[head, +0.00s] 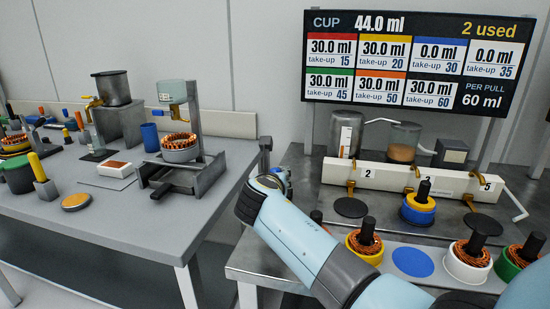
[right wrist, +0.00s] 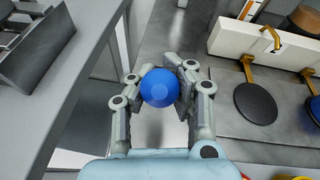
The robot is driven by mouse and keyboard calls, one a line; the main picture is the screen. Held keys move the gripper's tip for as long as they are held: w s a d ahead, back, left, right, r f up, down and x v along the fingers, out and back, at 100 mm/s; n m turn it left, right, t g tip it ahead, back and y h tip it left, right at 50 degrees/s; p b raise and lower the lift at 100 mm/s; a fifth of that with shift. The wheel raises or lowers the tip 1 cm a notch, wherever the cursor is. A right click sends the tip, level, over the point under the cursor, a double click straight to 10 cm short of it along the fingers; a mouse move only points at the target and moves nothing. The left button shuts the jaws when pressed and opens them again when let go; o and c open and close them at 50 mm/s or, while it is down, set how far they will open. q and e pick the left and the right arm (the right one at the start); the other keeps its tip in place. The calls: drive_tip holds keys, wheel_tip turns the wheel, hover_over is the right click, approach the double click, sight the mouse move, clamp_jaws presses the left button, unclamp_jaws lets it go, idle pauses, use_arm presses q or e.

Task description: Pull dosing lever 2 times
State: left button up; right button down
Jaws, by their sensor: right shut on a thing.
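My right gripper (right wrist: 160,80) is shut on a round blue knob (right wrist: 160,88), with one finger on each side of it. The knob's shaft and what it is fixed to are hidden in the right wrist view. In the head view my right arm's links cover most of this gripper and the knob. The white dosing bar (head: 390,178), marked 2 and 5 with brass nozzles, stands on the right bench; it also shows in the right wrist view (right wrist: 235,40). The display board (head: 412,62) reads CUP 44.0 ml, 2 used, per pull 60 ml. My left gripper is not in view.
A black disc (head: 350,207) lies below nozzle 2. A blue-and-yellow stator (head: 418,210) stands below the middle nozzle. Several copper-wound stators line the right bench's front, around a blue disc (head: 412,262). The left bench (head: 130,215) holds a metal press stand (head: 195,130); a gap separates the benches.

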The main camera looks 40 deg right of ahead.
drive_tip(key=r+p, duration=0.1)
drive_tip(key=p, duration=0.1)
drive_tip(key=w+d+r+p, duration=0.1)
drive_tip(key=p, duration=0.1)
drive_tip(key=shift+d+g+y, duration=0.1)
drive_tip(key=shift+g+y, duration=0.2)
drive_tip(key=shift+y, duration=0.1)
drive_tip(key=w+d+p, duration=0.1)
drive_tip(key=w+d+r+p, duration=0.1)
drive_tip(key=shift+w+d, duration=0.2)
drive_tip(key=shift+d, duration=0.15)
drive_tip(key=shift+w+d, duration=0.5)
drive_tip(key=shift+d, duration=0.1)
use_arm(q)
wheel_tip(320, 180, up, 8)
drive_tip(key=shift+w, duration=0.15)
use_arm(e)
drive_tip(key=shift+s+f, duration=0.1)
drive_tip(key=shift+f, duration=0.1)
drive_tip(key=c, duration=1.4)
unclamp_jaws()
drive_tip(key=shift+s+d, duration=0.1)
drive_tip(key=shift+d, duration=0.05)
drive_tip(key=o, duration=0.3)
drive_tip(key=shift+r, duration=0.1)
drive_tip(key=shift+a, duration=0.2)
